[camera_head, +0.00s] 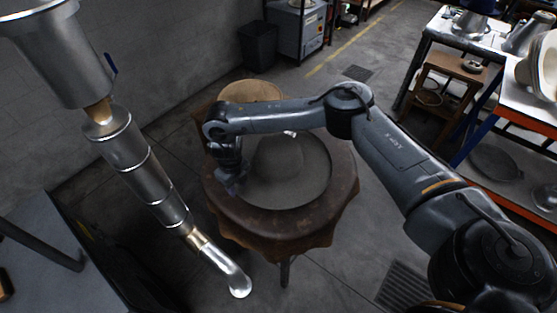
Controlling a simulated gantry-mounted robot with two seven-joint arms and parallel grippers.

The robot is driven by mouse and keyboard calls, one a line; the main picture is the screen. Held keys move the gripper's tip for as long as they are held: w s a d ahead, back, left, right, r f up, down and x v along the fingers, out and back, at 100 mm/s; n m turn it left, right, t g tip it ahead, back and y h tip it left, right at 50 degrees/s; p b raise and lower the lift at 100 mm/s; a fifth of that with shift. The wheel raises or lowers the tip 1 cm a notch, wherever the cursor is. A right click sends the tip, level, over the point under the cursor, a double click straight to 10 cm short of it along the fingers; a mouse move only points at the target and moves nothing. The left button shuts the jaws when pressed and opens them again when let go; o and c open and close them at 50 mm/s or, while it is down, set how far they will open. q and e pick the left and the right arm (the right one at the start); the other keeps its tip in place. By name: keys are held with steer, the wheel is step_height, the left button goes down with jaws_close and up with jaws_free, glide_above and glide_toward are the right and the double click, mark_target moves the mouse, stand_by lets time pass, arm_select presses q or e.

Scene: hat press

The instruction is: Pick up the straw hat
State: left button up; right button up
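A wide-brimmed, hat-shaped thing (290,180) with a domed crown lies in the round opening of a brown, leather-edged stand (285,220). It looks dull grey-brown, and I cannot tell if it is straw. My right arm reaches across above it from the right, hiding its far side. My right gripper (233,184) points down at the left edge of the brim. I cannot tell whether its fingers touch the brim or are open. A tan round thing (252,91) shows behind the arm, partly hidden. My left gripper is not in view.
A jointed metal pipe (150,175) hangs down on the left, its end near the stand's front left. A dark bin (258,45) and a grey cabinet (298,30) stand at the back. A wooden stool (452,66) and shelves are on the right. Floor around the stand is mostly clear.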

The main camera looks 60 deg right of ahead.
mark_target(238, 193)
steer(key=shift+w+f, duration=0.15)
steer(key=shift+f, duration=1.7)
jaws_close()
